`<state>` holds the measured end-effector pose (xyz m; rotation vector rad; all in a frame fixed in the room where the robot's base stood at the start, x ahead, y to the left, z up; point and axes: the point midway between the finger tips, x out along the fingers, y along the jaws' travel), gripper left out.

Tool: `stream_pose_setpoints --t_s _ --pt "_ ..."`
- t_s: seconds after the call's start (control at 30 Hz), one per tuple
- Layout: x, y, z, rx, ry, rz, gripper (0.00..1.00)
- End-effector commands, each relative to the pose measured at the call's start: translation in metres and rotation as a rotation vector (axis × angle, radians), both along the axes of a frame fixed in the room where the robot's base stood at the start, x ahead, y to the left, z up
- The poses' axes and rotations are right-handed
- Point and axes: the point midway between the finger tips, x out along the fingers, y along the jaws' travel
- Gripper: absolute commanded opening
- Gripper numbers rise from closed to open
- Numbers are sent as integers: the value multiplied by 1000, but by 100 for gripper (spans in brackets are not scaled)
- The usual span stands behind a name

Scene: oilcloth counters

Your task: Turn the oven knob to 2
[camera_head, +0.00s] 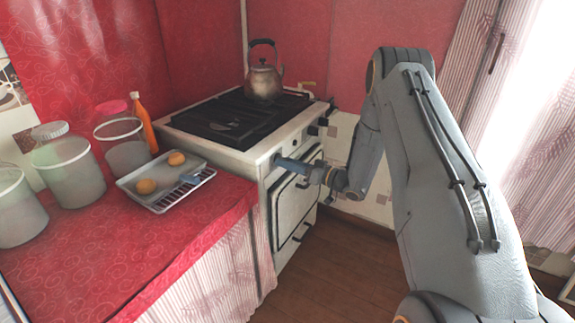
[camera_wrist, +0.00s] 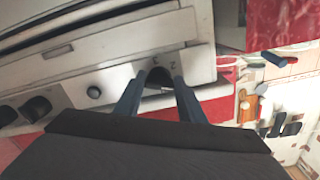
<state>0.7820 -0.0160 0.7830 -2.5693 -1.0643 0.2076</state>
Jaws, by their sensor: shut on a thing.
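The white stove with its oven (camera_head: 262,158) stands beyond the red counter. In the wrist view a dark oven knob (camera_wrist: 158,76) sits on the pale front panel (camera_wrist: 120,82), with the printed digits 3 and 2 beside it. My gripper (camera_wrist: 157,92) is shut on this knob, one blue-grey finger on each side. The knob's pointer is not clear. In the head view my gripper (camera_head: 284,163) reaches the stove front from the right and hides the knob. The oven door (camera_head: 292,205) below it looks closed.
Other dark knobs (camera_wrist: 38,108) and a small round button (camera_wrist: 94,92) are on the same panel. A kettle (camera_head: 264,82) stands on the stove top. The counter (camera_head: 190,225) holds a tray (camera_head: 160,203), jars (camera_head: 70,175) and an orange bottle (camera_head: 143,122). The wooden floor (camera_head: 320,265) ahead is clear.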

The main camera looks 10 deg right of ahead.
Motion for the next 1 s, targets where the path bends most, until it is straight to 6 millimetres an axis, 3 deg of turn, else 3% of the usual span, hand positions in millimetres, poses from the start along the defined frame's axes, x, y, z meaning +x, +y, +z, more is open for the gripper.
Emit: stream_pose_setpoints --t_s 1.0 --pt "3 -2 1 -580 -584 0 14"
